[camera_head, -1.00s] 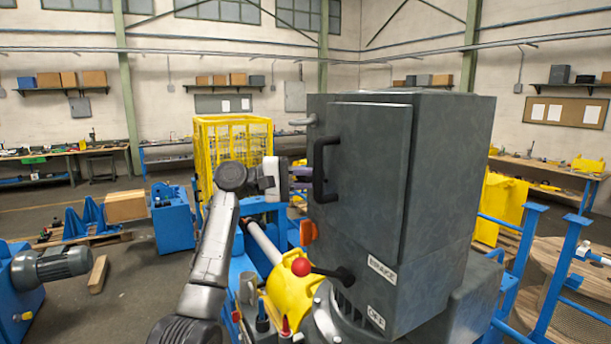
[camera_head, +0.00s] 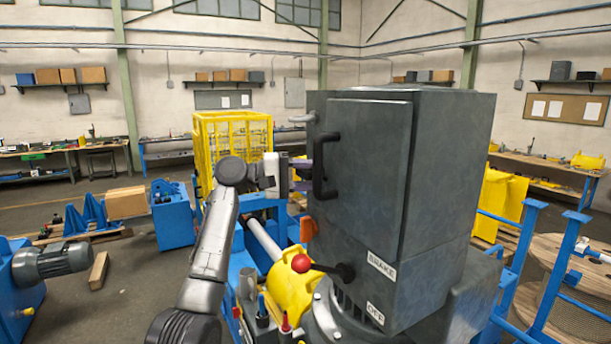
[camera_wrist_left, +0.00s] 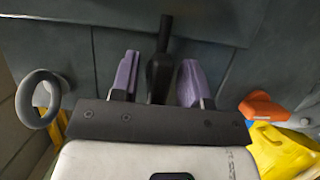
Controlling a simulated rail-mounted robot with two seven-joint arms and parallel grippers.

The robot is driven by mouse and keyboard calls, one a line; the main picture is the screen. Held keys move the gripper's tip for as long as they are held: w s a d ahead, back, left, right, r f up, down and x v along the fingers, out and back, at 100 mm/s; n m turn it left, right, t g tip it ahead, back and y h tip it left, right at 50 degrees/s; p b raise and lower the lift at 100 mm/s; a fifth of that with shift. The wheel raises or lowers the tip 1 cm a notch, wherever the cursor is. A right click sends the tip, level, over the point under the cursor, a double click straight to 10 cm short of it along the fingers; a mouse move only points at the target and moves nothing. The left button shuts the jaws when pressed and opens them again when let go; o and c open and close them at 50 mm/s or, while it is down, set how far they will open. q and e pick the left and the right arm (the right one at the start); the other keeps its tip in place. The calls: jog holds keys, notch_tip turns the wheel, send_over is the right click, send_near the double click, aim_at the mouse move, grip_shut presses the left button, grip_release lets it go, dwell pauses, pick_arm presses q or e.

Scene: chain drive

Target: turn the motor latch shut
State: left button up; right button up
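A tall dark grey cabinet (camera_head: 455,170) stands in the middle with a door on its front. A black upright handle (camera_head: 319,165) sits on the door's left part. My left gripper (camera_head: 304,174) is beside this handle with its purple fingers pointing at the cabinet. In the left wrist view the fingers (camera_wrist_left: 157,80) are apart, with the black handle (camera_wrist_left: 159,62) between them and gaps on both sides. An orange piece (camera_head: 308,229) sits lower on the cabinet's left edge and shows in the wrist view (camera_wrist_left: 262,108). My right gripper is not in view.
A black lever with a red knob (camera_head: 301,263) sticks out below the cabinet near the BRAKE label. A light grey handle (camera_head: 302,118) projects at the upper left; a grey ring (camera_wrist_left: 39,98) shows in the wrist view. A yellow cover (camera_head: 290,290) lies below my gripper.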

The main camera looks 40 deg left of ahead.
pick_arm(q)
jog(key=shift+s+a, duration=0.15)
jog(key=shift+b+v, duration=2.4)
jog(key=shift+v, duration=4.3)
jog(key=shift+r, duration=0.1)
